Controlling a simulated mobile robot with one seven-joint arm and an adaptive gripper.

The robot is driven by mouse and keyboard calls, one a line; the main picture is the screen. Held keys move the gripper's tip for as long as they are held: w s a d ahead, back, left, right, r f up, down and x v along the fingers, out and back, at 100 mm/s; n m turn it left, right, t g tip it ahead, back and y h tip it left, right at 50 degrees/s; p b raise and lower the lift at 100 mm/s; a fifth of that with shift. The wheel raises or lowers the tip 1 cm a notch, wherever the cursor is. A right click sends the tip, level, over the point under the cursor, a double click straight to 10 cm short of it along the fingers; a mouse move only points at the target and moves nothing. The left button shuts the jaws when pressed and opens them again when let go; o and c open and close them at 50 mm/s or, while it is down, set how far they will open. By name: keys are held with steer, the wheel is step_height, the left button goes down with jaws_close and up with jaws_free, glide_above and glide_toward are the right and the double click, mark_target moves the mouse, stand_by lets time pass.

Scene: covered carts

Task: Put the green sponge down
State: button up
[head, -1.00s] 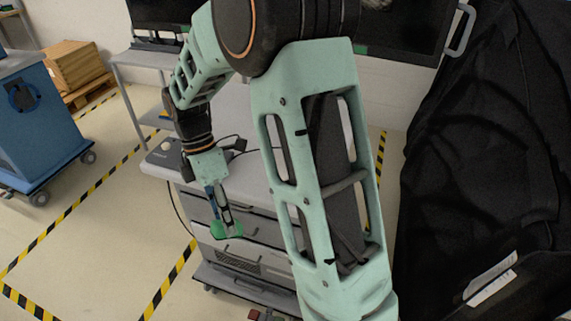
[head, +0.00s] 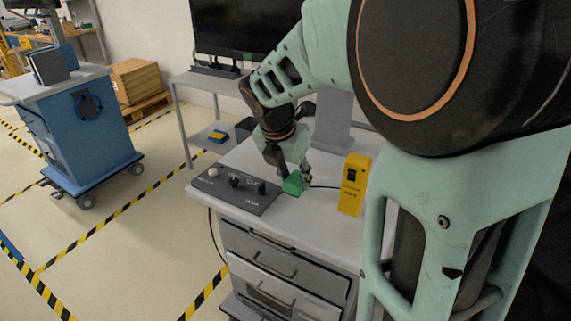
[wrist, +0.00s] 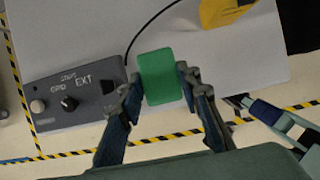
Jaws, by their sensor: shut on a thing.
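The green sponge (head: 293,184) is at my gripper (head: 296,174), over the grey top of the drawer cart (head: 318,215), just right of the control box. My gripper is shut on the sponge. In the wrist view the sponge (wrist: 160,77) sits between the two fingers of my gripper (wrist: 158,92), with its far part sticking out beyond them. Whether the sponge touches the cart top cannot be told.
A dark control box (head: 235,188) with knobs lies on the left of the cart top. A yellow device (head: 354,184) stands on the right. A black cable runs behind. A blue cart (head: 95,125) stands at the left. Bare top shows in front.

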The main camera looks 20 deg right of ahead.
steer(key=d+f, duration=0.2)
steer(key=f, duration=0.1)
steer(key=w+d+f, duration=0.1)
steer(key=d+f, duration=0.2)
steer(key=shift+w, duration=0.1)
steer(key=shift+d+f+b, duration=0.15)
steer(key=shift+f+b, duration=0.15)
steer(key=shift+f, duration=0.55)
steer(key=shift+d+f+b, duration=0.1)
steer(key=shift+f+b, duration=0.15)
steer(key=shift+f, duration=0.6)
steer(key=shift+w+f, duration=0.1)
steer(key=o, duration=1.2)
steer(key=shift+c, duration=0.2)
steer(key=p+v, duration=0.1)
steer(key=v, duration=1.1)
steer(key=shift+p, duration=0.3)
steer(key=shift+d, duration=0.1)
